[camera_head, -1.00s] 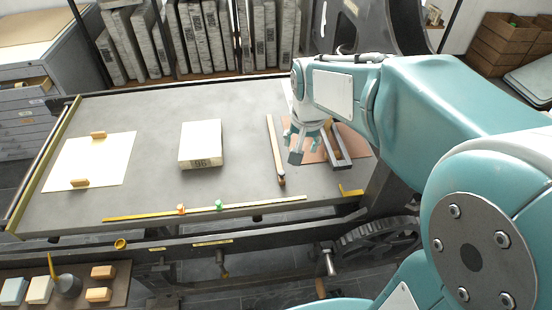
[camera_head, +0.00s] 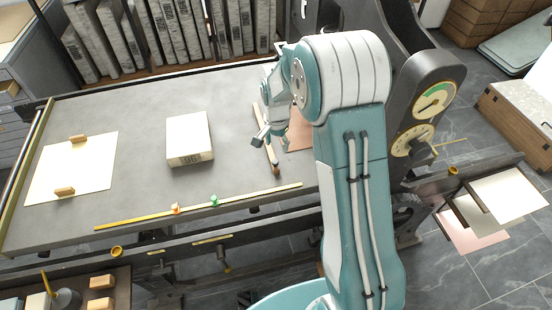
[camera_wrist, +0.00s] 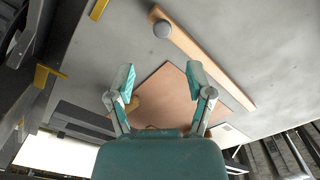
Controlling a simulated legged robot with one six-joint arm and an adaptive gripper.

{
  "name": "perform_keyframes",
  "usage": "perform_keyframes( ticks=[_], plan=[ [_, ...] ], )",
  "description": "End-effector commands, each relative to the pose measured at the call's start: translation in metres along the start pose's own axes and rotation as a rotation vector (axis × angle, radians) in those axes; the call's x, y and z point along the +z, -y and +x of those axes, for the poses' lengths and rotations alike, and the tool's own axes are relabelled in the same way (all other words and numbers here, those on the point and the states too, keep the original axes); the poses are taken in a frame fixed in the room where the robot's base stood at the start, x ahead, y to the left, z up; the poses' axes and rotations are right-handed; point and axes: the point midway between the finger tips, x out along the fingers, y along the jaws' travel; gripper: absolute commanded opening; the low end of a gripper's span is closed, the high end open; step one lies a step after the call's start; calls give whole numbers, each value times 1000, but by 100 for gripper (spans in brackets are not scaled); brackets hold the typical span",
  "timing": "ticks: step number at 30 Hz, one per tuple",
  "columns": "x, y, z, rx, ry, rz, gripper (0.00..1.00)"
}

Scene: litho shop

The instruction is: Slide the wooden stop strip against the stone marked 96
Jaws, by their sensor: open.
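The stone marked 96 (camera_head: 189,136) is a pale block lying on the grey press bed, left of centre in the head view. Its number shows small on the front face. The wooden stop strip (camera_head: 269,157) lies to its right, apart from it, with a dark knob at the near end. In the wrist view the strip (camera_wrist: 212,67) runs diagonally past the fingertips, with its round grey knob (camera_wrist: 162,28) at upper left. My gripper (camera_head: 267,140) is by the strip; in the wrist view its two fingers (camera_wrist: 161,82) are spread and empty. My arm hides some of the bed.
A reddish sheet (camera_head: 300,131) lies on the bed right of the strip. A yellow rule (camera_head: 130,217) with orange and green markers runs along the near edge. A cream sheet (camera_head: 80,172) with wooden blocks lies at left. Bare bed (camera_head: 233,140) separates stone and strip.

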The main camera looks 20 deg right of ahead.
Motion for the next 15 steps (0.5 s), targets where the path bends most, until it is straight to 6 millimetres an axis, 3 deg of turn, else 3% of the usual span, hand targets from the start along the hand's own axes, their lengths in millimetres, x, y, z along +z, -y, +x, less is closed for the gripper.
perform_keyframes(
  ticks=[9, 15],
  plan=[
    [2, 0, 58, 3, 1, -2, 67],
    [0, 0, 74, 1, -1, -2, 67]
  ],
)
